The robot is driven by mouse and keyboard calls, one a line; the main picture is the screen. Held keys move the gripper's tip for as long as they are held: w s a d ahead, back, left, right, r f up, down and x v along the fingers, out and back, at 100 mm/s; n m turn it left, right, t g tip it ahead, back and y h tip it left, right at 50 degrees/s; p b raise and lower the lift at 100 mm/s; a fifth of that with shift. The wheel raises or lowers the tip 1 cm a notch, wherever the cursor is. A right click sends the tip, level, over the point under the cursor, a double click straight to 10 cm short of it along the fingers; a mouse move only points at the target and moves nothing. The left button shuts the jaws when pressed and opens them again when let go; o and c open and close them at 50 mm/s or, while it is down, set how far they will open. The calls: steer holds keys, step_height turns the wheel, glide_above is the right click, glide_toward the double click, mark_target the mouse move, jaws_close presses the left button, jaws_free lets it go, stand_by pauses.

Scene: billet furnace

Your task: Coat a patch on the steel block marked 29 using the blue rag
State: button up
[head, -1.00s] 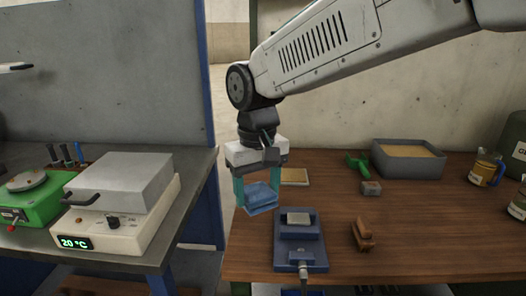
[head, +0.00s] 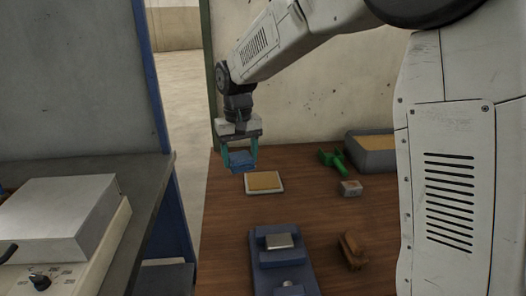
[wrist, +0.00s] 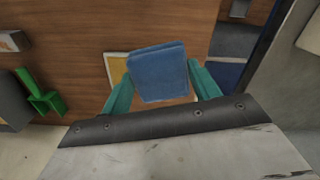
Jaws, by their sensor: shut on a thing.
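The blue rag (head: 242,163) is folded and held between the teal fingers of my gripper (head: 240,158). It hangs near the back left of the wooden bench, above or just behind a shallow pale tray (head: 263,192) with a yellow-tan pad. In the wrist view the rag (wrist: 158,72) covers part of that pad (wrist: 117,70). A steel block (head: 279,241) sits in a blue vise (head: 282,258) at the front of the bench. A smaller grey block (head: 351,188) lies right of the tray. I cannot read 29 on either block.
A brown wooden piece (head: 353,250) lies right of the vise. A green tool (head: 332,158) and a grey bin (head: 372,158) stand at the back right. A grey bench (head: 135,172) with a boxy heater (head: 60,215) is at left, across a gap. The wood between tray and vise is clear.

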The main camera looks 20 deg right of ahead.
steer(key=m, duration=0.2)
glide_above(263, 180)
step_height(263, 180, down, 4)
steer(key=shift+f, duration=3.25)
steer(key=shift+f, duration=0.55)
step_height(263, 180, up, 7)
